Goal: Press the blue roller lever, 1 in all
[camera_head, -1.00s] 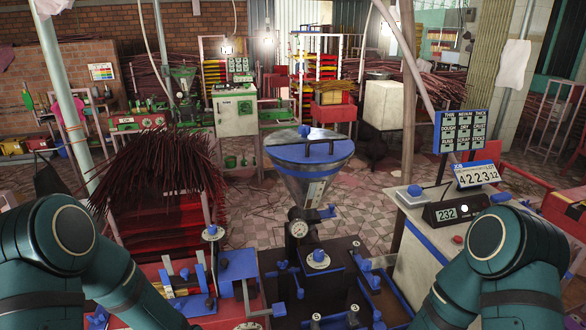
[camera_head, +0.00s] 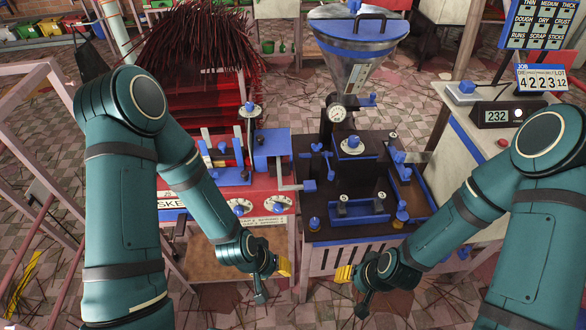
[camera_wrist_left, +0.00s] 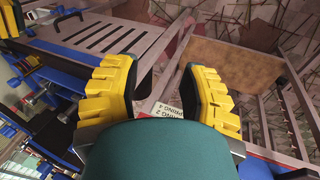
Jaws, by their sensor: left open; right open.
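Blue levers and knobs sit on the dark extruder bench (camera_head: 320,220) and the red machine (camera_head: 215,176) to its left. A blue block on a grey arm (camera_head: 309,186) sticks out between them. Upright blue and cream pieces (camera_head: 213,150) stand on the red machine. I cannot tell which blue part is the roller lever. My left gripper (camera_head: 284,266) is low in front of the machines, apart from the levers. In the left wrist view its yellow fingers (camera_wrist_left: 158,88) are spread and empty. My right gripper (camera_head: 343,273) is in front of the dark bench, its fingers small and partly hidden.
A steel hopper (camera_head: 355,65) with a blue rim stands behind the dark bench. A bundle of dark red sticks (camera_head: 195,45) is behind the red machine. A side table with a 232 display (camera_head: 496,115) is at the right.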

